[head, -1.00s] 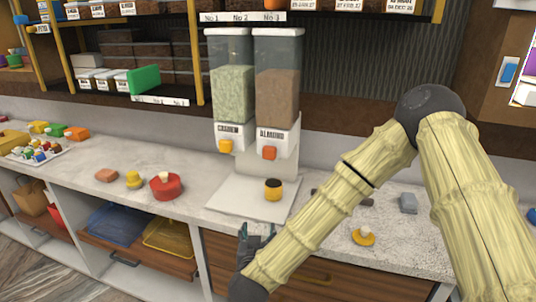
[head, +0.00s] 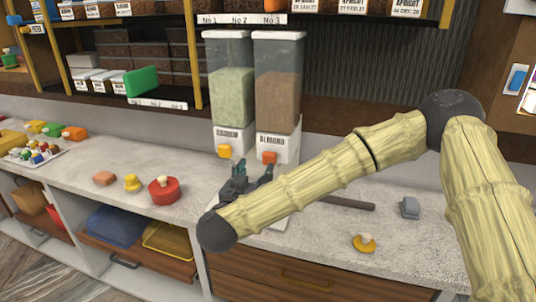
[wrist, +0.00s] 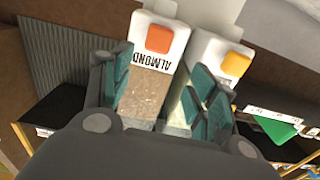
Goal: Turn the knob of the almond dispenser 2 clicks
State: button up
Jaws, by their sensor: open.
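The almond dispenser (head: 277,95) is a clear hopper of brown contents with a white base labelled ALMOND. Its orange square knob (head: 269,157) shows just above my gripper (head: 254,172). My gripper is open and empty, in front of and slightly below the dispenser front. In the wrist view the picture is upside down. There the orange knob (wrist: 160,38) lies beyond the fingertips, apart from them, between the two teal-padded fingers of my gripper (wrist: 162,78) and nearer the left one.
The cashew dispenser (head: 232,95), with a yellow knob (head: 224,151), stands close on the left. A red round container (head: 165,190) is left on the counter. A dark bar (head: 346,203), a grey block (head: 409,207) and a yellow item (head: 364,242) lie to the right.

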aim_at(268, 155)
jog(key=shift+w+d, duration=0.1)
jog(key=shift+w, duration=0.05)
jog(key=p+x, duration=0.1)
jog(key=x, duration=0.1)
jog(key=p+x, duration=0.1)
jog(key=x, duration=0.2)
jog(key=p+x, duration=0.1)
jog(key=x, duration=0.2)
jog(key=shift+d, duration=0.35)
jog(key=shift+w+d+p, duration=0.2)
jog(key=shift+w+p, duration=0.15)
jog(key=shift+w, duration=0.2)
jog(key=c, duration=1)
